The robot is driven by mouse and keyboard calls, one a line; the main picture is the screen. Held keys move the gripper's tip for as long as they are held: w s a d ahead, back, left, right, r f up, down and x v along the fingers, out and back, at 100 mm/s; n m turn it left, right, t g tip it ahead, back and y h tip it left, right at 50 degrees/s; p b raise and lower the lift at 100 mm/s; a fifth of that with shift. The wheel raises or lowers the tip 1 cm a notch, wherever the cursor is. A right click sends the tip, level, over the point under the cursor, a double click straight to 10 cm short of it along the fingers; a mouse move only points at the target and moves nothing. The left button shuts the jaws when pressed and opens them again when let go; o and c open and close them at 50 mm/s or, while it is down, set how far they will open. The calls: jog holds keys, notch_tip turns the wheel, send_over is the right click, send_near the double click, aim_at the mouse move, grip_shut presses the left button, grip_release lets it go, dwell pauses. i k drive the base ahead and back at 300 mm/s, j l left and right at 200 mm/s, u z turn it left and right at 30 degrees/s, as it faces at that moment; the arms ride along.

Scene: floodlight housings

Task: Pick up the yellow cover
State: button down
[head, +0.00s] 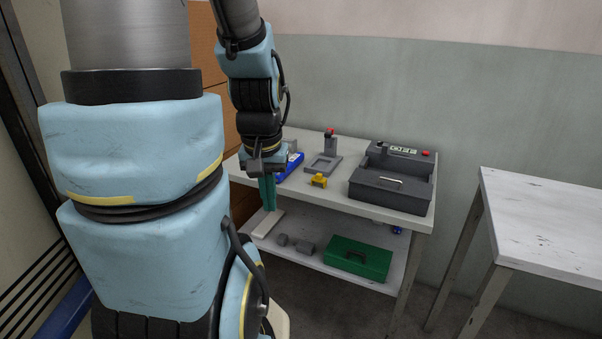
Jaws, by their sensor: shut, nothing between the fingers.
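The yellow cover (319,180) is a small yellow piece lying on the white bench top (335,196), near its front edge. It sits just in front of a grey square frame-like fixture (323,164). My gripper (268,193) is to the left of the cover, at the front left of the bench, with its teal fingers pointing down. The fingers are shut with nothing between them. A gap of bench edge separates the gripper from the cover. The cover is fully in view and not touched by the gripper.
A dark grey machine (392,180) with a red button stands to the right on the bench. A blue tray (290,166) lies behind my gripper. The lower shelf holds a green box (357,259) and grey pieces (304,247). A second white table (550,220) stands at right.

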aim_at(319, 178)
jog(key=i+j, duration=0.35)
jog(key=i, duration=0.15)
jog(key=i+j, duration=0.35)
jog(key=i, duration=0.2)
